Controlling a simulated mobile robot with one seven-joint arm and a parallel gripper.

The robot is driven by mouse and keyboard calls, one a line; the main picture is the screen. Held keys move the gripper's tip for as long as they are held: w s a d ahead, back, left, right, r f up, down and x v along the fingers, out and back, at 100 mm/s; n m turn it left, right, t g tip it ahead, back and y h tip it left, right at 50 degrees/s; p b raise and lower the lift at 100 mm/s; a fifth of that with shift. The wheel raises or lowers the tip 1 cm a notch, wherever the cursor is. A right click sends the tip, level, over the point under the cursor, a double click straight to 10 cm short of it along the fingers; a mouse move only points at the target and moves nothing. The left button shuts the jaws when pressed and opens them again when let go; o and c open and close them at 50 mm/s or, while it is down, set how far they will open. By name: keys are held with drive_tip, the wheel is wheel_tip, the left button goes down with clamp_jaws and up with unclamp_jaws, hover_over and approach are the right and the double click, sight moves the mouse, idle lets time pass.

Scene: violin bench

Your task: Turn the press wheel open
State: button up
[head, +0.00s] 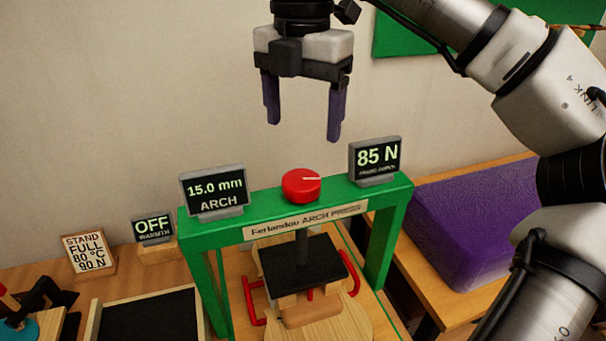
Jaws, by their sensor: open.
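The red press wheel (302,186) sits on top of the green press frame (245,216), with a pale line marked on its face. My gripper (302,128) points down above the wheel, open and empty, with its purple-tipped fingers apart and clear of it. The frame is labelled "Ferlandou ARCH PRESS". Below the crossbar, a dark shaft leads down to a black press plate (292,264) over a wooden violin body (350,323) with red clamps. One display (214,191) reads 15.0 mm ARCH, the other (376,160) reads 85 N.
At the left are a sign (88,254) reading "STAND FULL 80 °C 90 N" and a display (154,227) reading OFF. A black-topped tray (150,322) stands in front of them. A purple block (465,225) lies at the right. The two displays flank the wheel closely.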

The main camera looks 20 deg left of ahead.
sight(302, 178)
wheel_tip(302, 178, down, 10)
drive_tip(key=shift+r+p, duration=0.25)
drive_tip(key=shift+p, duration=0.35)
drive_tip(key=shift+c, duration=0.4)
drive_tip(key=c, duration=0.9)
drive_tip(key=shift+n, duration=0.3)
